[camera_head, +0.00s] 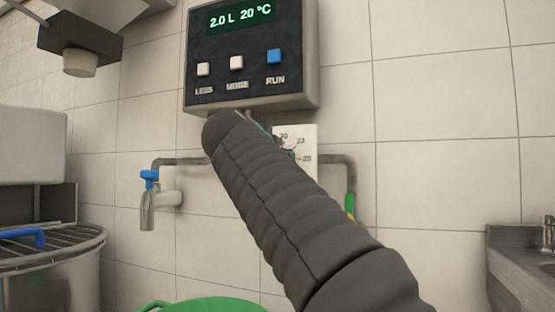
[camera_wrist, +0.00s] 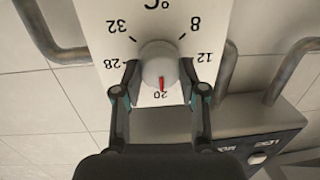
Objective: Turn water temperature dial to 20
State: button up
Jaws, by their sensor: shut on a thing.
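The water temperature dial (camera_wrist: 159,62) is a round pale knob with a red pointer mark, on a white plate (camera_wrist: 101,20) marked in °C. In the wrist view, which shows the plate upside down, the red mark points at 20. My gripper (camera_wrist: 160,78) has its two fingers on either side of the knob and is shut on it. In the head view my dark arm covers the dial and part of its plate (camera_head: 309,141). The display of the control box (camera_head: 299,91) above reads 2.0 L 20 °C.
Pipes run along the wall on both sides of the plate. A tap (camera_head: 148,205) with a blue handle is at left. A green container (camera_head: 205,304) stands below. A grey sink (camera_head: 515,262) is at right, and a round rack (camera_head: 70,252) at left.

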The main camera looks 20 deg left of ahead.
jog(key=shift+f, duration=0.1)
jog(key=o, duration=1.1)
jog(key=shift+o, duration=0.2)
jog(key=shift+s, duration=0.1)
jog(key=s, duration=1.1)
jog(key=shift+s+r, duration=0.4)
jog(key=shift+r, duration=0.05)
